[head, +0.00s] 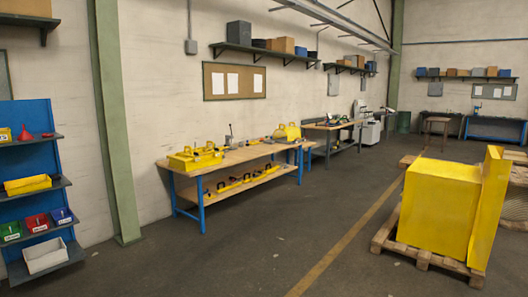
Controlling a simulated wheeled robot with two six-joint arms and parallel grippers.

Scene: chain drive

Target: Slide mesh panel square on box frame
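Neither of my grippers is in view. I cannot clearly pick out a mesh panel or a box frame. A wooden-topped workbench (238,157) with blue legs stands against the left wall. A yellow, tray-like item (195,160) with dark parts lies on its near end. Another yellow item (288,132) sits at its far end, with small tools between them. These are too small to identify. A large yellow box-shaped piece (439,209) stands on a pallet at the right, with a tall yellow upright slab (489,210) at its right side.
A wooden pallet (424,256) bears the yellow box. A blue shelf rack (30,160) with coloured bins stands at the left, near a green pillar (118,130). A second bench (330,125) is farther back. The floor between bench and pallet is clear, crossed by a yellow line (345,243).

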